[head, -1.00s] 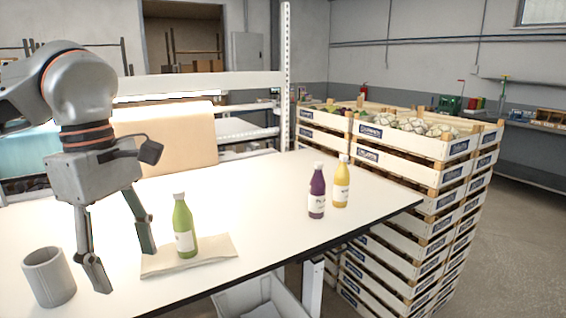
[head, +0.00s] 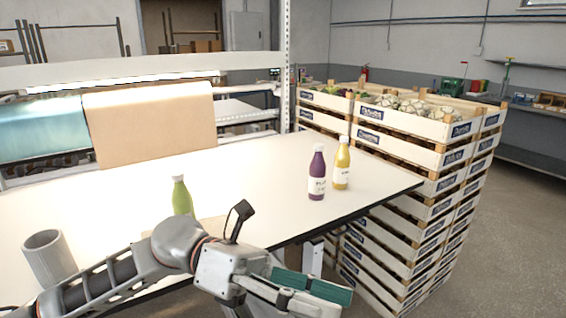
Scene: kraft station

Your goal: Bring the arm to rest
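My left arm comes in from the lower left, low across the table's front edge. My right gripper is not in view.
A grey cup (head: 49,256) stands at the left on the white table (head: 260,180). A purple bottle (head: 317,175) and a yellow bottle (head: 341,165) stand upright near its right end. Stacked wooden crates (head: 410,145) stand beyond that end. The table's middle is clear.

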